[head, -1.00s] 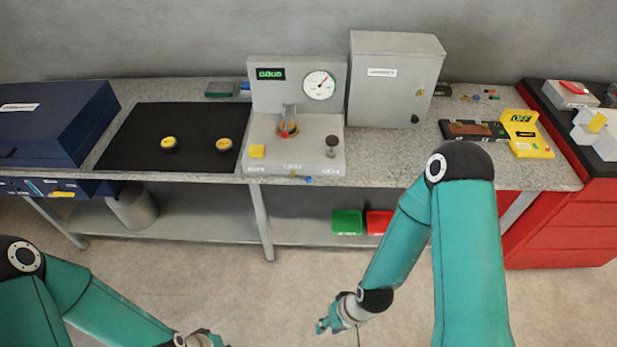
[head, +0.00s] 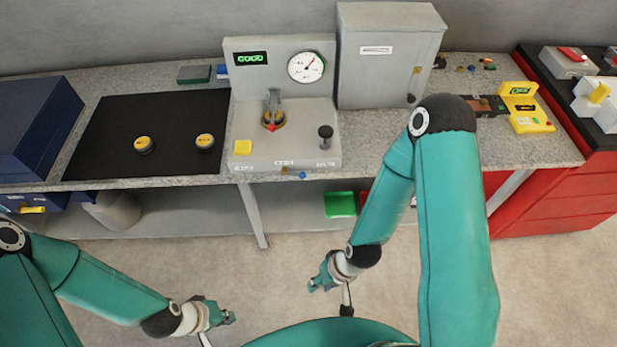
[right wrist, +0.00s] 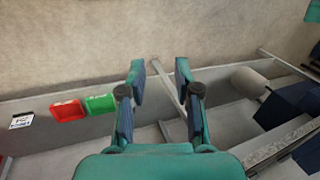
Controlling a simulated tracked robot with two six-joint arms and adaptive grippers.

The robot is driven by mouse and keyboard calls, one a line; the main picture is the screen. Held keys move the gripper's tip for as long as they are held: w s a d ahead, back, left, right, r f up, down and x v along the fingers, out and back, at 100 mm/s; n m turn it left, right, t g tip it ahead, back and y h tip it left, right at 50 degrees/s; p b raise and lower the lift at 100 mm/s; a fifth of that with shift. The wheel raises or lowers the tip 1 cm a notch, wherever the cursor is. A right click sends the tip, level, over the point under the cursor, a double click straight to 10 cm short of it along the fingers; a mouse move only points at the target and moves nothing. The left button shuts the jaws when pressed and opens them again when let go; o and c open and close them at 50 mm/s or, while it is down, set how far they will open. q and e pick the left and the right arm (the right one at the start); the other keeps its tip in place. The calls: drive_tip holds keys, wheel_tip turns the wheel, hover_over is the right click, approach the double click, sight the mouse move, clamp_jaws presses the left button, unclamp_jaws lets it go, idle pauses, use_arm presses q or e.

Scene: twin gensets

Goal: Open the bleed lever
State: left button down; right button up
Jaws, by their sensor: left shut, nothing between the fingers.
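A grey test station (head: 285,105) stands on the bench with a lit display reading GOOD and a round gauge (head: 306,66). On its base are a yellow button (head: 243,147), a red-tipped clamp over a brass-coloured round part (head: 273,117), and a black knob on a short post (head: 325,135). Labels along its front edge are too small to read, so I cannot tell which part is the bleed lever. My left gripper (head: 228,318) is shut and empty, low before the bench. My right gripper (head: 318,283) is also low before the bench; its fingers stand apart, empty, in the right wrist view (right wrist: 163,85).
A grey cabinet (head: 385,70) stands right of the station. A black mat (head: 110,120) with two yellow-topped pucks lies left. A yellow meter (head: 530,115) and red drawer unit (head: 550,195) are at right. Green (right wrist: 100,103) and red bins (right wrist: 67,110) sit on the lower shelf.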

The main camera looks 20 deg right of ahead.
drive_tip(key=w+d+f+t+b, duration=0.1)
drive_tip(key=w+d+t+b, duration=0.3)
drive_tip(key=w+b, duration=0.25)
drive_tip(key=w+d+f+t+b, duration=0.25)
drive_tip(key=w+b, duration=0.25)
drive_tip(key=w, duration=0.3)
drive_tip(key=w+d+r+n+t+y+b, duration=0.1)
drive_tip(key=w+d+r+n+t+b, duration=0.2)
drive_tip(key=w+d+r+t+b, duration=0.45)
drive_tip(key=s+d+r+n+y+b, duration=0.2)
drive_tip(key=s+r+n+y+b, duration=0.2)
drive_tip(key=s+n+y+b, duration=0.75)
drive_tip(key=w+a+h+b, duration=0.1)
drive_tip(key=w+a+b, duration=0.1)
drive_tip(key=w, duration=0.3)
drive_tip(key=w+a+m+h+b, duration=0.1)
drive_tip(key=w+a+h+b, duration=0.1)
drive_tip(key=w+a, duration=0.2)
drive_tip(key=w+a+m+h+b, duration=0.1)
drive_tip(key=w+a+h, duration=0.1)
drive_tip(key=w+a, duration=0.2)
drive_tip(key=shift+w+r+g+b, duration=0.15)
drive_tip(key=shift+w+g+b, duration=0.25)
drive_tip(key=shift+w, duration=0.9)
drive_tip(key=shift+c, duration=0.4)
clamp_jaws()
